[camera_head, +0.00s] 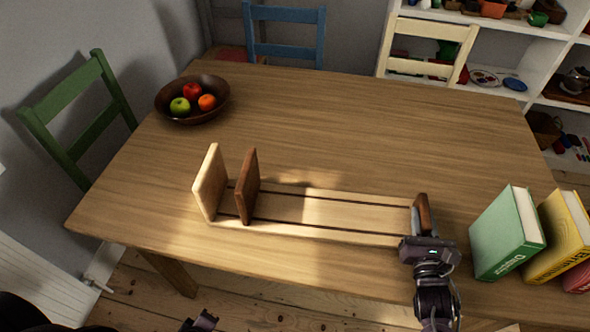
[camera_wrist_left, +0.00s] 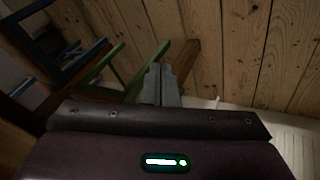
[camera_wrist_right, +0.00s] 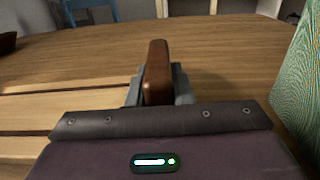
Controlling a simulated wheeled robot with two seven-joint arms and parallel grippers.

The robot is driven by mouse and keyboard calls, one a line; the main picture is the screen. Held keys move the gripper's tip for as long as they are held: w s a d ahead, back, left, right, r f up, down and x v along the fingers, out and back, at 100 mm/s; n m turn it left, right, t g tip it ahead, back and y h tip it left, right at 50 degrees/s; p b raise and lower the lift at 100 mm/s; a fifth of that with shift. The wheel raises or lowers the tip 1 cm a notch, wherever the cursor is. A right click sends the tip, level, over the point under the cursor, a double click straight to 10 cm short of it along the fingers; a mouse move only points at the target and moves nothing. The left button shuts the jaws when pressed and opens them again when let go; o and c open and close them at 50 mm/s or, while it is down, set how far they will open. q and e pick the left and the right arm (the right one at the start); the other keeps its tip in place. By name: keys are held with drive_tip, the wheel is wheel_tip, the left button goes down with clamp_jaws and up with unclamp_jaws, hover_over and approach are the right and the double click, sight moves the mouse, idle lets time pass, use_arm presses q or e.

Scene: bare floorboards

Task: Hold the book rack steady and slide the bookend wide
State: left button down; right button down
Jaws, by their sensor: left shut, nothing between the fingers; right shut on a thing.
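The book rack (camera_head: 320,211) lies on the table, a pale wooden base with dark slots. A pale upright end panel (camera_head: 210,183) stands at its left end. A dark brown upright bookend (camera_head: 248,186) stands just right of that panel, with a gap between them. A dark brown upright panel (camera_head: 422,213) stands at the rack's right end. My right gripper (camera_head: 424,238) is shut on this right panel, which also shows between its fingers in the right wrist view (camera_wrist_right: 158,72). My left gripper (camera_wrist_left: 160,82) is shut and empty, off the table's front edge, above the floor.
Green (camera_head: 508,232) and yellow (camera_head: 560,236) books stand right of the rack, near my right gripper, with a red one (camera_head: 577,278) beside them. A brown fruit bowl (camera_head: 193,100) is at the back left. Chairs and a white shelf stand behind. The table's middle is clear.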

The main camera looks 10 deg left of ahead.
use_arm(q)
drive_tip(key=w+a+r+n+t+y, duration=0.1)
drive_tip(key=a+r+n, duration=0.15)
drive_tip(key=r, duration=0.55)
drive_tip(key=w+a+r+n+t+y, duration=0.15)
drive_tip(key=r+n, duration=0.25)
drive_tip(key=r, duration=0.4)
drive_tip(key=w+a+r+n+t, duration=0.1)
drive_tip(key=w+a+r+n, duration=0.2)
drive_tip(key=r, duration=0.5)
drive_tip(key=m+t+h, duration=0.7)
drive_tip(key=t, duration=0.1)
approach(249, 187)
drive_tip(key=a+r, duration=0.2)
drive_tip(key=a, duration=0.3)
drive_tip(key=w+d, duration=0.2)
drive_tip(key=w, duration=0.7)
drive_tip(key=shift+w+d+r, duration=0.2)
drive_tip(key=shift+d, duration=0.15)
drive_tip(key=shift+d+h, duration=0.1)
drive_tip(key=shift+h, duration=0.15)
